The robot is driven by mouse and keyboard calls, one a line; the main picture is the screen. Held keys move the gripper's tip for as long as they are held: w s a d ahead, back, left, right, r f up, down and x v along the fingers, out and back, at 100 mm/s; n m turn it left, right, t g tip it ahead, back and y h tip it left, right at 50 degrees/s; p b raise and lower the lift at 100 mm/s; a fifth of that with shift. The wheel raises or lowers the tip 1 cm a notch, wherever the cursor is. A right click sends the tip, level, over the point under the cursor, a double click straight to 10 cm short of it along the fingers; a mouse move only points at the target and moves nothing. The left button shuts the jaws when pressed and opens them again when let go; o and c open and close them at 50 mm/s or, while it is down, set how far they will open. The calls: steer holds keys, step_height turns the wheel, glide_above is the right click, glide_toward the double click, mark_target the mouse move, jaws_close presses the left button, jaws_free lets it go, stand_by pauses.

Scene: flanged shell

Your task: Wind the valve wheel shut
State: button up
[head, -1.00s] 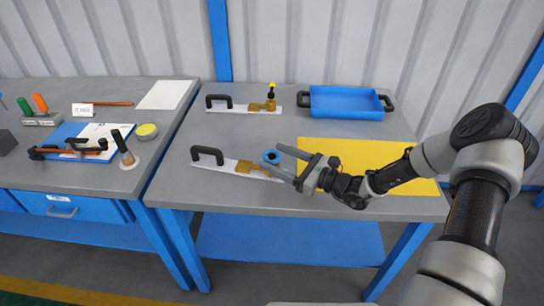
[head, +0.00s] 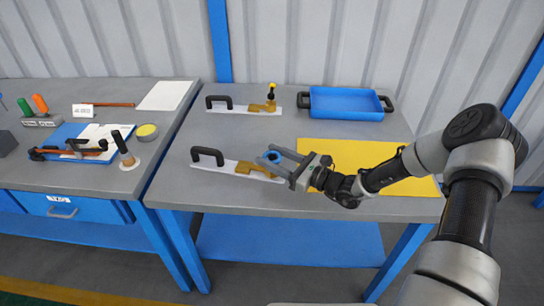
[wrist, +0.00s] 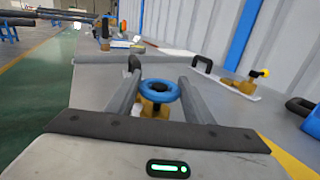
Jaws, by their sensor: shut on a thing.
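The blue valve wheel (head: 270,157) sits on a brass valve body (head: 246,168) fixed to a pale plate with a black handle, near the front left of the grey table. My gripper (head: 267,155) reaches in from the right, with one finger on each side of the wheel, shut on it. In the wrist view the blue wheel (wrist: 172,93) shows between the two grey fingers (wrist: 159,88), with the brass body partly hidden below it.
A second plate (head: 235,108) with a brass valve and yellow knob (head: 272,86) lies behind. A blue tray (head: 345,104) stands at the back right. A yellow mat (head: 400,188) lies under my arm. The left bench holds a clipboard and tools.

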steer(key=shift+t, duration=0.3)
steer(key=m+t+h+p, duration=0.2)
steer(key=m+t+p, duration=0.1)
steer(key=shift+s+a+r+h+p, duration=0.1)
steer(key=shift+s+r+h+p, duration=0.05)
steer(key=shift+r+h+p, duration=0.2)
steer(key=m+t+h+p, duration=0.2)
steer(key=h+p, duration=0.1)
steer(key=shift+m+t+h+p, duration=0.25)
steer(key=shift+m+t+p, duration=0.05)
steer(key=m+h+p, duration=0.1)
steer(key=m+t+h+p, duration=0.1)
steer(key=h, duration=0.1)
steer(key=m+t+h+p, duration=0.1)
steer(key=p, duration=0.1)
steer(key=shift+f+h, duration=0.25)
steer(key=shift+h, duration=0.15)
steer(key=shift+f+m+t+h+p, duration=0.1)
steer(key=shift+m+t+h+p, duration=0.2)
steer(key=shift+m+h+p, duration=1.05)
steer(key=shift+h+b, duration=0.35)
steer(key=shift+h, duration=0.2)
steer(key=o, duration=1)
steer(key=shift+o, duration=0.2)
